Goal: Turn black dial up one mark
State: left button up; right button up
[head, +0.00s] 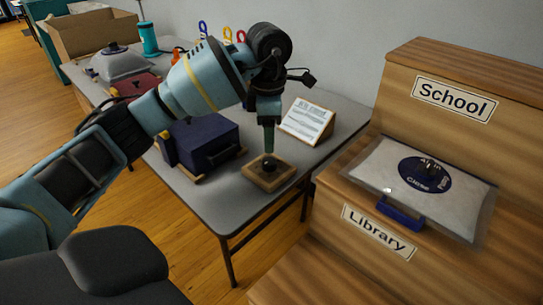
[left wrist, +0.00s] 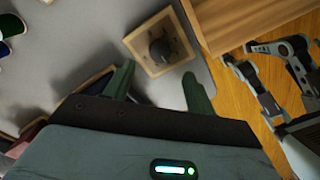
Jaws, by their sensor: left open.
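The black dial (head: 269,162) is a small round knob on a square wooden base (head: 256,177), near the front right of the grey table. It also shows in the left wrist view (left wrist: 160,49), just ahead of my fingertips. My left gripper (head: 268,148) points down above the dial, its fingers close over it. In the left wrist view, the fingers of the left gripper (left wrist: 158,77) are apart with nothing between them. In the head view the fingers partly cover the dial, and its marks are too small to read. My right gripper is not shown clearly in either view.
A white card (head: 308,121) stands behind the dial on the grey table (head: 222,205). A dark blue box (head: 205,140) is to the left. At right, wooden tiers marked School (head: 453,99) and Library (head: 379,232) hold a clear pouch (head: 375,163) with a blue handle.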

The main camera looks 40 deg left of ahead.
aim_at(269, 161)
pick_arm(q)
notch_tip(269, 161, down, 7)
jog(key=shift+f+b, duration=0.2)
jog(key=shift+b, duration=0.25)
jog(key=c, duration=1)
